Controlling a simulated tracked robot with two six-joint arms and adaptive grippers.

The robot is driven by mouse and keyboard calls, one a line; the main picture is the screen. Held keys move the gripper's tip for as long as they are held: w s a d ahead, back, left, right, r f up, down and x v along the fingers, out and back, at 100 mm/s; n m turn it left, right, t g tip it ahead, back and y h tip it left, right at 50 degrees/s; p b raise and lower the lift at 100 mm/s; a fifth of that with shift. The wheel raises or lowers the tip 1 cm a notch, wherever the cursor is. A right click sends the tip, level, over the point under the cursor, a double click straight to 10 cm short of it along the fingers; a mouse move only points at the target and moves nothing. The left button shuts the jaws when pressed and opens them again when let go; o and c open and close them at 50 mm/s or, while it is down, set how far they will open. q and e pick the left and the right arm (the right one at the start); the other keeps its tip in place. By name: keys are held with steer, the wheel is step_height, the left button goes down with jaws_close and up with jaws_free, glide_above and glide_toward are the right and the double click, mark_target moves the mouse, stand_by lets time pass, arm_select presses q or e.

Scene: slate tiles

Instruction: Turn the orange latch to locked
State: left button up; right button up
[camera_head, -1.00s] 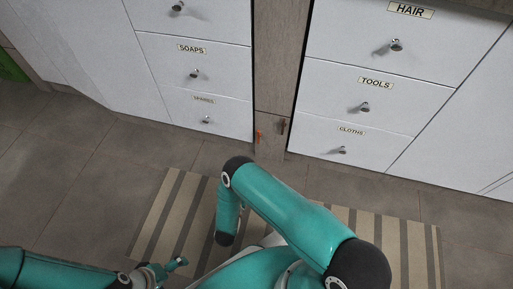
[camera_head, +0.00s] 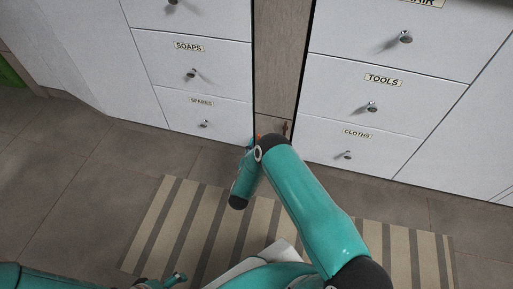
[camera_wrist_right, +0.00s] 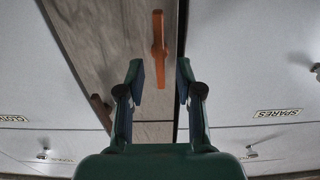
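The orange latch (camera_wrist_right: 158,50) is a slim bar on the wooden panel between the drawer fronts, lengthwise up and down in the right wrist view. In the head view only a sliver of it (camera_head: 258,136) shows above my right arm. My right gripper (camera_wrist_right: 160,76) is open, with its fingers apart and empty. In the wrist view the latch's lower end lies between the fingertips; I cannot tell whether they touch it. The head view hides this gripper behind its arm. My left gripper (camera_head: 176,279) is at the bottom edge, far from the latch, its fingers unclear.
A brown latch (camera_head: 285,128) sits beside the orange one and also shows in the wrist view (camera_wrist_right: 100,108). White drawers with knobs, such as the SPARES drawer (camera_head: 202,110) and the CLOTHS drawer (camera_head: 350,147), flank the panel. A striped rug (camera_head: 160,228) lies on the tiles.

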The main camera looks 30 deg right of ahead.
steer(key=shift+w+d, duration=0.3)
steer(key=shift+d, duration=0.05)
jaws_close()
steer(key=shift+a, duration=0.1)
